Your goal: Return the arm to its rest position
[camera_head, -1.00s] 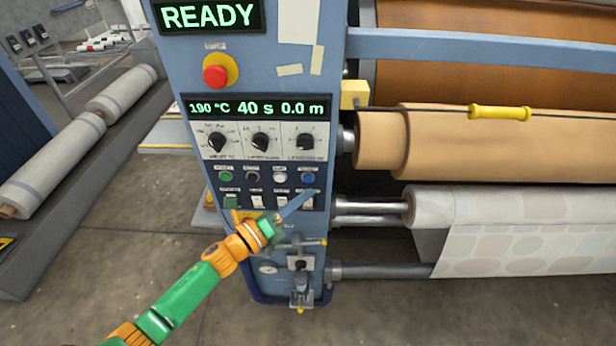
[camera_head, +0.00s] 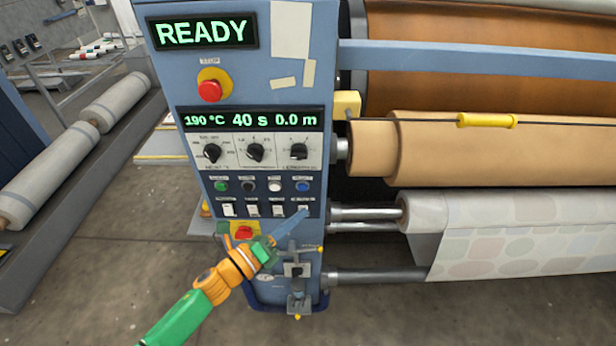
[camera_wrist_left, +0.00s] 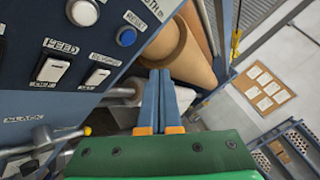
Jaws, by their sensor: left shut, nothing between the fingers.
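My left arm (camera_head: 175,322), green and orange, comes in from the bottom left of the head view. My left gripper (camera_head: 296,220) is shut and empty, its blue fingers pointing up and right in front of the lower right switches of the control panel (camera_head: 262,190). I cannot tell whether it touches the panel. In the left wrist view the two blue fingers (camera_wrist_left: 159,100) lie together, with a white rocker switch (camera_wrist_left: 98,77) and a blue button (camera_wrist_left: 127,37) to their left. My right gripper is not in view.
The blue press cabinet (camera_head: 300,90) shows READY on its display (camera_head: 204,32). A red stop button (camera_head: 210,90) sits above the dials. Tan and patterned rolls (camera_head: 520,230) extend to the right. A valve lever (camera_head: 296,270) is below the gripper. Floor at lower left (camera_head: 100,290) is clear.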

